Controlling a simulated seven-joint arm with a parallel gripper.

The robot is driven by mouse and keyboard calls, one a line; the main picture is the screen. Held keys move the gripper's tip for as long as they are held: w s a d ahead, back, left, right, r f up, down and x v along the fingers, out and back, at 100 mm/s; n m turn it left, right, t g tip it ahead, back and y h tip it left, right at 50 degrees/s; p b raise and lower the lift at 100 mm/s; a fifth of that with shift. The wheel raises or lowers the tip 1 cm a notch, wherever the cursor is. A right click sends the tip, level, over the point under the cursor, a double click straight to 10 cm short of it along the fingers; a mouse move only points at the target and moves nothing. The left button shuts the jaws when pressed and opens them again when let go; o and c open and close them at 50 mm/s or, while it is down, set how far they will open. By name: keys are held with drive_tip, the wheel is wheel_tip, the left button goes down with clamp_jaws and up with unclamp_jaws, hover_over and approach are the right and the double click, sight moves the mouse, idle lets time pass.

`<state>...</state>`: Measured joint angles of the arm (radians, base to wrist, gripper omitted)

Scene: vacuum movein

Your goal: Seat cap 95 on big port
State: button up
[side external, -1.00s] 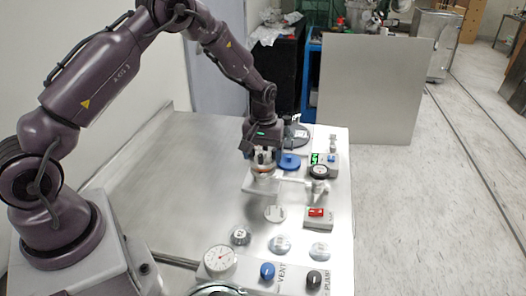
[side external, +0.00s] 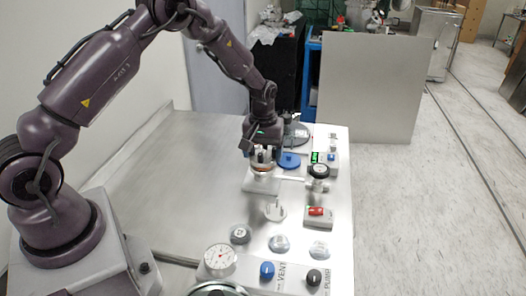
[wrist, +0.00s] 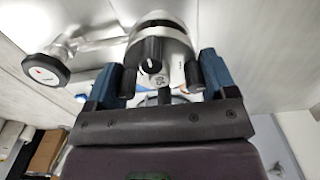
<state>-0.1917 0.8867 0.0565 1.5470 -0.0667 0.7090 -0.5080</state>
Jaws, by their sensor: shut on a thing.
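In the side view my gripper (side external: 262,156) points down, shut on the cap, above a pale block (side external: 261,186) at the middle of the bench. A silvery round fitting (wrist: 162,22) with a dark band lies beyond the fingers in the wrist view; it looks like the big port. I cannot tell whether cap and port touch.
A gauge (wrist: 46,70) on a side pipe stands close at left in the wrist view. The bench's left side is clear.

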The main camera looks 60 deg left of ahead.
drive_tip(key=shift+f, duration=0.55)
idle(0.6)
drive_tip(key=o, duration=0.9)
wheel_tip(320, 180, up, 13)
idle(0.5)
drive_tip(key=s+d+r+m+t, duration=0.2)
drive_tip(key=s+r, duration=0.3)
drive_tip(key=s, duration=0.3)
drive_tip(key=s+d+r+m+t, duration=0.1)
drive_tip(key=s+d+r+m, duration=0.3)
drive_tip(key=s, duration=0.5)
drive_tip(key=s+d+r+m+t, duration=0.2)
drive_tip(key=s+d+r+m, duration=0.1)
drive_tip(key=s+r, duration=0.3)
drive_tip(key=shift+s+d+r+t, duration=0.15)
drive_tip(key=shift+s+d, duration=0.3)
drive_tip(key=shift+s, duration=0.25)
drive_tip(key=shift+s+d+r+t, duration=0.15)
drive_tip(key=shift+s+d, duration=0.25)
drive_tip(key=shift+s, duration=0.25)
